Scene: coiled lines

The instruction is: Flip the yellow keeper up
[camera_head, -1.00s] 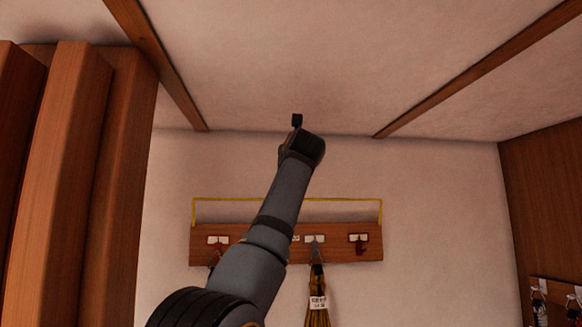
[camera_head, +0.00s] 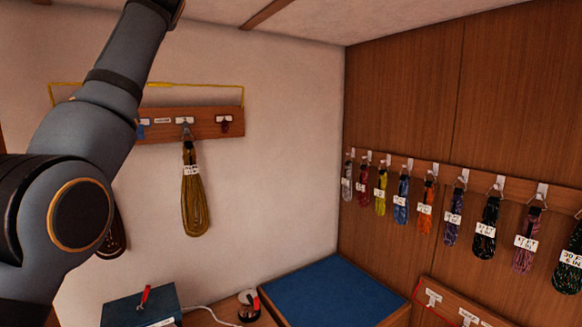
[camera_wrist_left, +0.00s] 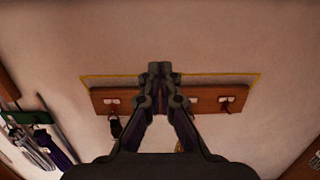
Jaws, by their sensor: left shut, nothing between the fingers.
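The yellow keeper (camera_head: 160,85) is a thin yellow bar frame. It stands above the wooden hook board (camera_head: 165,127) on the back wall, its right end coming down to the board's right end. The keeper (camera_wrist_left: 215,75) also shows in the left wrist view, running above the board (camera_wrist_left: 205,92). My left gripper (camera_wrist_left: 160,68) is shut and empty; its fingertips overlap the keeper's middle in that view, and I cannot tell whether they touch. In the head view my left arm rises past the board's left part and its fingers are out of frame. My right gripper is not in view.
A yellow coiled line (camera_head: 193,200) hangs from the board. Several coloured coils, one of them orange (camera_head: 425,208), hang on the right wall's rail. Below are a blue mat (camera_head: 335,290) and a dark box (camera_head: 140,308) with a red-handled thing on it.

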